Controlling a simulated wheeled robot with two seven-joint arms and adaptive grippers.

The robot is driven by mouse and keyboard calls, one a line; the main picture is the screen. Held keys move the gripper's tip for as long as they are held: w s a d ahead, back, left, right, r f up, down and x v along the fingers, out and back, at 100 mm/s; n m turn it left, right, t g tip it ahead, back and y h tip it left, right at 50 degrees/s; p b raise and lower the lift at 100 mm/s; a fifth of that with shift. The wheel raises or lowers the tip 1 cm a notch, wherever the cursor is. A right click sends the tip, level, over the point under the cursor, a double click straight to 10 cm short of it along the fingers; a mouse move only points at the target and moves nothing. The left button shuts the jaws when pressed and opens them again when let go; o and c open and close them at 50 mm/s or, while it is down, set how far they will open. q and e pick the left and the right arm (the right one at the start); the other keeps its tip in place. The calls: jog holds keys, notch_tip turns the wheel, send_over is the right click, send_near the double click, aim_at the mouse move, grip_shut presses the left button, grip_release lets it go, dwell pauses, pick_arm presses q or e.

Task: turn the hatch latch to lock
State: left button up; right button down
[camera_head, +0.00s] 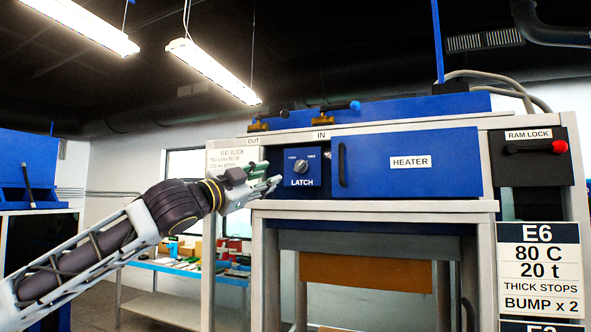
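The latch is a round grey knob (300,166) on a small blue panel (314,176) labelled LATCH, with small markings above it. The panel sits just left of the blue hatch door (407,163), which is labelled HEATER, has a dark upright handle and looks shut. My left gripper (273,183) reaches in from the left, with its fingertips left of and slightly below the knob. They look apart from it. The gripper shows side-on, so its finger opening is unclear. My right gripper is not in view.
A RAM LOCK panel (532,157) with a red-ended lever is at the right, above an E6 sign (540,270). Two small levers stand on top of the machine by the OUT and IN labels. A blue bench (190,268) with several items stands behind my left arm.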

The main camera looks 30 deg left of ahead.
pick_arm(q)
jog(key=shift+w+r, duration=0.15)
jog(key=shift+w, duration=0.1)
dwell(0.4)
jog(key=p, duration=0.6)
send_near(297, 167)
jog(key=shift+w, duration=1.55)
jog(key=shift+r+p+x, duration=0.25)
jog(key=shift+p+x, duration=0.15)
jog(key=shift+x, duration=0.7)
jog(key=shift+r+p+x, duration=0.25)
jog(key=shift+p+x, duration=0.15)
jog(key=shift+x, duration=0.7)
jog(key=shift+w+d+r, duration=0.1)
jog(key=shift+w+d, duration=0.1)
jog(key=shift+w, duration=0.4)
jog(key=c, duration=0.6)
grip_shut()
